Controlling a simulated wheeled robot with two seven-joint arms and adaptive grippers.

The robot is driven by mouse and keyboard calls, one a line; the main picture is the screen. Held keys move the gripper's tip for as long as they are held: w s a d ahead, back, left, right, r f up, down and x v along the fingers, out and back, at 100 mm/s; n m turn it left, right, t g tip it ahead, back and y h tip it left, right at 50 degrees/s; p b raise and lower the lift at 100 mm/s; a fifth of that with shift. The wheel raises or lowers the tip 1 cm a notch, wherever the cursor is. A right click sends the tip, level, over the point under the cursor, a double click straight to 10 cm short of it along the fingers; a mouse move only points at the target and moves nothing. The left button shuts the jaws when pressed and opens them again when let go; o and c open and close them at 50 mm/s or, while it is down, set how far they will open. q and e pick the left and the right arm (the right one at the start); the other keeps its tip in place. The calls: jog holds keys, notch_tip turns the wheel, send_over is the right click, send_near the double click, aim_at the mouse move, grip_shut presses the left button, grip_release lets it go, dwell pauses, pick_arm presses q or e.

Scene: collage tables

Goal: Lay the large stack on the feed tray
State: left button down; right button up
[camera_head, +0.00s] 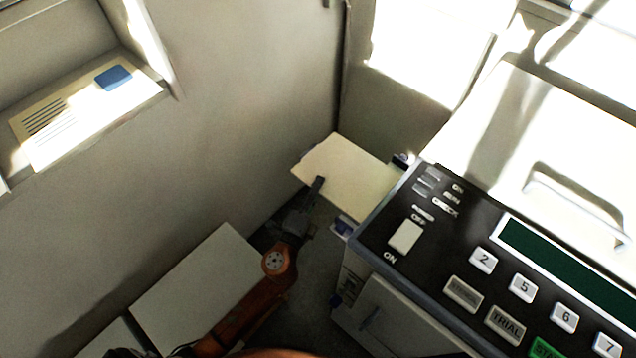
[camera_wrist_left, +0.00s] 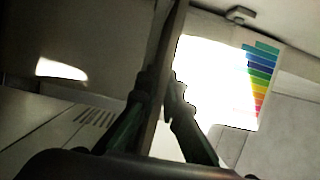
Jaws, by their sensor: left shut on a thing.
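The large stack (camera_head: 350,172) is a cream, flat, rectangular slab beside the machine's left side in the head view. My left gripper (camera_head: 316,187) is shut on its near left edge, with one dark finger lying over the top face. In the left wrist view the stack (camera_wrist_left: 166,90) shows edge-on as a thin board between the fingers (camera_wrist_left: 163,100). The feed tray cannot be made out apart from the stack; it may be hidden under it, and I cannot tell whether they touch. My right gripper is not in view.
A large machine with a dark control panel (camera_head: 450,262) and buttons stands close on the right. A grey wall (camera_head: 240,110) runs behind the stack. A pale flat surface (camera_head: 195,285) lies at lower left. A shelf (camera_head: 90,112) at upper left holds a blue item (camera_head: 114,78).

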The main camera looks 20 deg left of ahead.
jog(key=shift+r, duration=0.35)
pick_arm(q)
jog(key=c, duration=2)
grip_release()
jog(key=shift+f, duration=0.15)
jog(key=shift+s, duration=0.6)
jog(key=s, duration=1.1)
jog(key=shift+a, duration=0.15)
jog(key=shift+w, duration=0.1)
